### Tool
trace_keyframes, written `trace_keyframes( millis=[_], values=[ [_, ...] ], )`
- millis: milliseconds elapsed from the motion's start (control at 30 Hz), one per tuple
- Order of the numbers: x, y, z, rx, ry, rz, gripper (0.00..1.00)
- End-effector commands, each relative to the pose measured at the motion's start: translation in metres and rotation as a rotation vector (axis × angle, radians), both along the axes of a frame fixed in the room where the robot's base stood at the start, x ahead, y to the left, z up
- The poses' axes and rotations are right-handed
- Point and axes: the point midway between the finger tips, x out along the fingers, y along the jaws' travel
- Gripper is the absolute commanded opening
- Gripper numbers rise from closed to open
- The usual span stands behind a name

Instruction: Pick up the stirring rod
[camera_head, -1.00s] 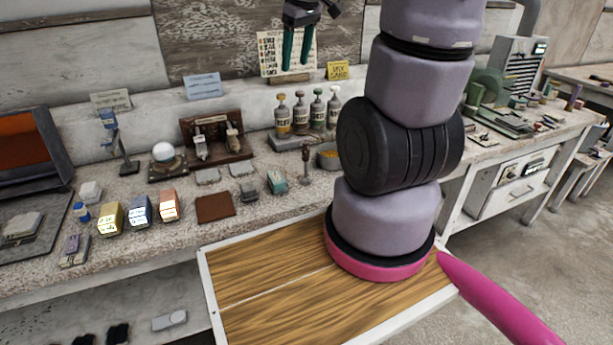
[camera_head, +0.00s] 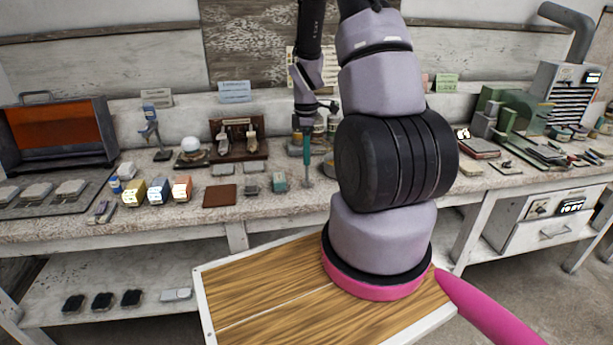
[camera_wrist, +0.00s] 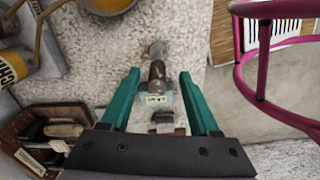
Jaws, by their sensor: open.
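My gripper (camera_head: 307,166) points down over the bench, left of my large black arm joint. In the wrist view its two teal fingers (camera_wrist: 160,76) are spread apart, with nothing clamped. A short brown and grey upright piece (camera_wrist: 157,71) shows between them in that view; it looks like the stirring rod, though I cannot be sure. I cannot tell how far below the fingertips it is. In the head view the fingers cover the spot where it stands. A teal block (camera_head: 279,182) sits just left of the fingers.
Labelled bottles (camera_wrist: 14,66) and a brown tool rack (camera_head: 238,140) stand close behind. A brown mat (camera_head: 220,196) and small coloured boxes (camera_head: 156,190) lie to the left. A pink ring-shaped frame (camera_wrist: 262,75) fills the wrist view's right side.

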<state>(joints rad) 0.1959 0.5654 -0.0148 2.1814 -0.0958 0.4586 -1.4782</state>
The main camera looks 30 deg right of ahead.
Motion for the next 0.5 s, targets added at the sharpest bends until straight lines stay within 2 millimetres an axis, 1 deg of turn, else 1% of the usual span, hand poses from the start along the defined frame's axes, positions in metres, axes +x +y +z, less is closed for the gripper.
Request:
trace_keyframes(
  millis=[167,400,500],
  values=[
    [0.0,0.0,-0.014,0.0,0.001,-0.001,0.62],
    [0.002,-0.002,-0.049,0.001,0.002,-0.001,0.62],
    [0.002,-0.002,-0.056,0.0,0.001,0.0,0.62]
  ],
)
